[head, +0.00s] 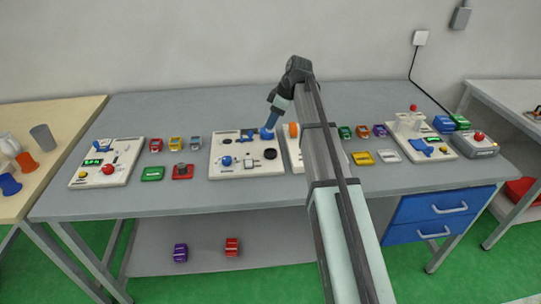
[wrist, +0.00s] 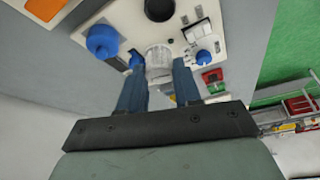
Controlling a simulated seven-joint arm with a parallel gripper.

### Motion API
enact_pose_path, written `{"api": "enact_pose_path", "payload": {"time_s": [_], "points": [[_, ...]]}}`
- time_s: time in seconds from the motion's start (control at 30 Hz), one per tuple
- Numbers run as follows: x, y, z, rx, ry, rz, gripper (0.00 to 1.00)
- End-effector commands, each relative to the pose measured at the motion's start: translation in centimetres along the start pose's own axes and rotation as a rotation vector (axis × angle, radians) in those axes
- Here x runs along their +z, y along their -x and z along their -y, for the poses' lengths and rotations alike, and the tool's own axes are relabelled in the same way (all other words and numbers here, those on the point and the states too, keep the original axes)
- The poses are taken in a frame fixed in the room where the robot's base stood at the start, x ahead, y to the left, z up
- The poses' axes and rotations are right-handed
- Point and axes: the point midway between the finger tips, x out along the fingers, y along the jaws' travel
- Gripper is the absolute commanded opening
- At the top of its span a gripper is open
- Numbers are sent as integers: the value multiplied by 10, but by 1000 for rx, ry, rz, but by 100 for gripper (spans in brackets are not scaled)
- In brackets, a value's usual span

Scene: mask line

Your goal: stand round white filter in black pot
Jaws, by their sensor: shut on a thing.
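The round white filter (wrist: 159,58) is between my fingertips in the wrist view; it looks pale and short. My gripper (wrist: 157,72) is shut on it, with one blue finger on each side. In the head view my gripper (head: 270,124) is over the back right part of a white board (head: 218,172), close to a blue round part (head: 266,134). The filter cannot be made out there. The black pot (head: 270,154) shows as a dark round on the board's right side, in front of my gripper. It also shows at the top of the wrist view (wrist: 159,9), apart from the filter.
Blue parts (head: 227,160) and a white switch block (head: 249,163) are on the same board. An orange part (head: 293,130) is close on the right, beside my arm. Several toy cars (head: 155,145) and another board (head: 75,178) are left on the grey table (head: 130,115).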

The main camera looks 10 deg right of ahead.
Motion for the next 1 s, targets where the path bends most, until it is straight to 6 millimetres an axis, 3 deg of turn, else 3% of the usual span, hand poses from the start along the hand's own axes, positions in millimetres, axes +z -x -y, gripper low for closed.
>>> {"api": "enact_pose_path", "payload": {"time_s": [0.33,0.63,1.0], "points": [[5,-6,10,-47,124,9,5],[22,-48,10,-47,124,9,5],[35,-77,9,-46,123,9,5]]}}
